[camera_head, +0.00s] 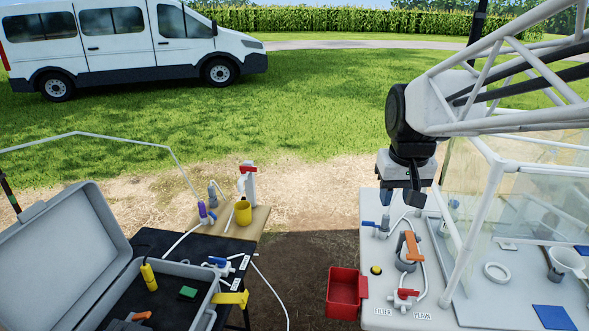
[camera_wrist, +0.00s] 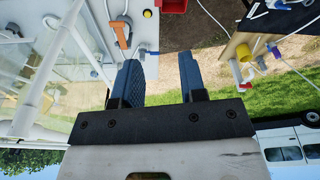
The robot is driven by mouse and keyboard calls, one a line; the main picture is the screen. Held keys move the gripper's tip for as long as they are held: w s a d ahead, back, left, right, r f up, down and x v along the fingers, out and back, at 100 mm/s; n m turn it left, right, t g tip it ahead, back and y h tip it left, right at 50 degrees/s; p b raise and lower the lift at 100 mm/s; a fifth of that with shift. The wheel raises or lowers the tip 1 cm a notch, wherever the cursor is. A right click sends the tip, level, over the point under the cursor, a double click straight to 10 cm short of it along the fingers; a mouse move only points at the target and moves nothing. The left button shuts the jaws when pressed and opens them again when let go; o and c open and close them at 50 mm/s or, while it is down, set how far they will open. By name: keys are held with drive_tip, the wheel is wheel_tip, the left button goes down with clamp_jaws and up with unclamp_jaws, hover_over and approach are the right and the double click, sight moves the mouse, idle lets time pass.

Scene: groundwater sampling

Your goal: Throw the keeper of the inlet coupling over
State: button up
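On the white bench (camera_head: 385,262) at the right stands a grey round fitting with an orange lever (camera_head: 411,245), the lever lying over its top. The orange lever also shows in the wrist view (camera_wrist: 120,35). Behind it to the left is a small fitting with a blue handle (camera_head: 370,224), also in the wrist view (camera_wrist: 141,48). In front is a red-handled valve (camera_head: 407,292) on the tubing. No part is labelled as the inlet coupling, so I cannot tell its keeper for certain. My gripper (camera_wrist: 161,78) is open and empty, above the bench's far left edge, apart from the fittings.
A clear-walled enclosure (camera_head: 479,205) with white posts stands close right of my gripper. A red bin (camera_head: 345,291) hangs at the bench's left edge. A yellow button (camera_head: 376,270) is on the bench. An open grey case (camera_head: 62,262) and dark table are at the left; between is bare ground.

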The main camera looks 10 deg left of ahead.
drive_tip(key=w+a+f+n, duration=0.1)
drive_tip(key=w+a+n, duration=0.1)
drive_tip(key=w+a, duration=1.3)
drive_tip(key=n+g, duration=0.2)
drive_tip(key=n, duration=0.4)
hover_over(213, 214)
wheel_tip(213, 214, down, 32)
drive_tip(key=shift+w+d+r, duration=0.1)
drive_tip(key=shift+d+r, duration=0.05)
drive_tip(key=shift+r, duration=0.05)
drive_tip(key=shift+a+f, duration=0.15)
drive_tip(key=shift+a, duration=0.05)
drive_tip(key=shift+f, duration=0.15)
drive_tip(key=shift+f, duration=3.75)
